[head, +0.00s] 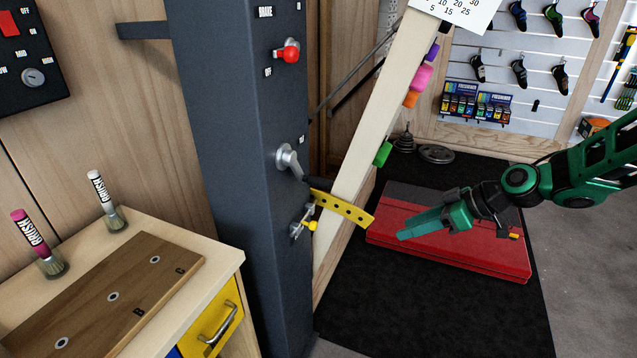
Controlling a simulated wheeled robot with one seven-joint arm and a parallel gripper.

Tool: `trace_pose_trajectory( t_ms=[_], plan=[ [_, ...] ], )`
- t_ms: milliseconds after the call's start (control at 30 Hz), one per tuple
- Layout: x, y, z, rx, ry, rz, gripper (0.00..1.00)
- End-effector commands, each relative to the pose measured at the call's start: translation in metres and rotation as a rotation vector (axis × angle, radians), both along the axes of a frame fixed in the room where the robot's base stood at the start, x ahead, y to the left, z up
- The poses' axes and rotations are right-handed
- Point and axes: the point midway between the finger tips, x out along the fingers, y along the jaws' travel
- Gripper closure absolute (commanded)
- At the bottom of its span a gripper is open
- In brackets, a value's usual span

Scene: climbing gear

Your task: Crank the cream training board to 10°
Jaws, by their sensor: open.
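The cream training board (372,150) leans up and to the right beside a dark grey post (228,150), with coloured holds on its far side. A grey crank handle (287,158) sits on the post face. Below it are a yellow perforated bar (343,207) and a small metal fitting with a yellow tip (303,222). A white angle card (456,12), partly cut off, shows 5, 10, 15, 20 and 25 at the board's top. My green gripper (405,231) is open and empty, right of the board and apart from the crank, above the red mat.
A red lever (289,52) marked BRAKE is higher on the post. A red crash pad (470,262) lies on the black floor mat (440,320). A wooden cabinet (225,262) with brushes and a brown board (100,300) stands at left.

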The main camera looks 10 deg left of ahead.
Motion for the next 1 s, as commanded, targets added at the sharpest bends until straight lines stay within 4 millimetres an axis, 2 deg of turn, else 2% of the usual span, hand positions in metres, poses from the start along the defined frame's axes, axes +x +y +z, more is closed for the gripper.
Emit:
trace_pose_trajectory(
  t_ms=[33,200,300,400,600,767,867,1000],
  plan=[
    [0.006,0.02,-0.002,0.06,-0.026,0.042,0.59],
    [0.023,0.083,0.01,0.285,-0.154,0.149,0.59],
    [0.031,0.111,0.021,0.418,-0.226,0.177,0.59],
    [0.039,0.13,0.032,0.532,-0.289,0.185,0.59],
    [0.048,0.146,0.048,0.662,-0.361,0.174,0.59],
    [0.051,0.153,0.051,0.686,-0.376,0.171,0.59],
    [0.052,0.164,0.051,0.684,-0.377,0.173,0.59],
    [0.054,0.187,0.051,0.684,-0.376,0.174,0.59]
  ],
)
